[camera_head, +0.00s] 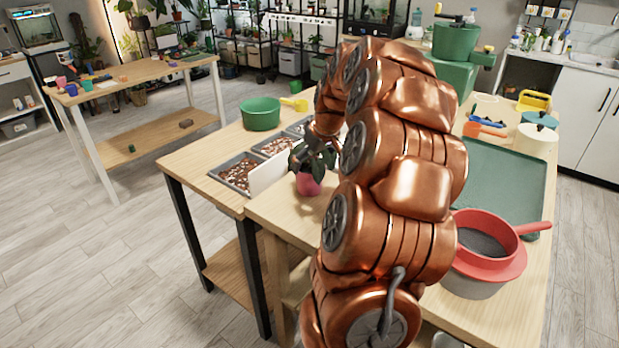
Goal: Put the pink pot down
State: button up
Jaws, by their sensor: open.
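The pink pot (308,184) holds a dark green leafy plant (318,160). It stands upright on the wooden table (270,212), near its left edge and in front of a white upright panel. My copper arm fills the middle of the view and reaches over the table. My gripper (304,152) is at the plant, just above the pot. Its fingers are small, dark and partly covered by leaves and my arm. It is open.
Trays of soil and pebbles (236,172) lie left of the white panel (267,172). A green bowl (261,113) stands behind them. Right of my arm are a green mat (505,180) and a red sieve (486,245) on a pale pot. Another table (130,75) stands far left.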

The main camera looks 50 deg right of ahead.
jog(key=shift+x, duration=1.25)
jog(key=c, duration=1.3)
jog(key=shift+o, duration=0.2)
jog(key=shift+r, duration=1.8)
jog(key=shift+s+a, duration=0.55)
jog(key=shift+a, duration=0.1)
jog(key=s+a+r+b, duration=0.1)
jog(key=s+a+b, duration=0.1)
jog(key=s+a, duration=0.7)
jog(key=shift+s+a+r, duration=0.2)
jog(key=shift+s+a, duration=0.05)
jog(key=shift+a, duration=0.6)
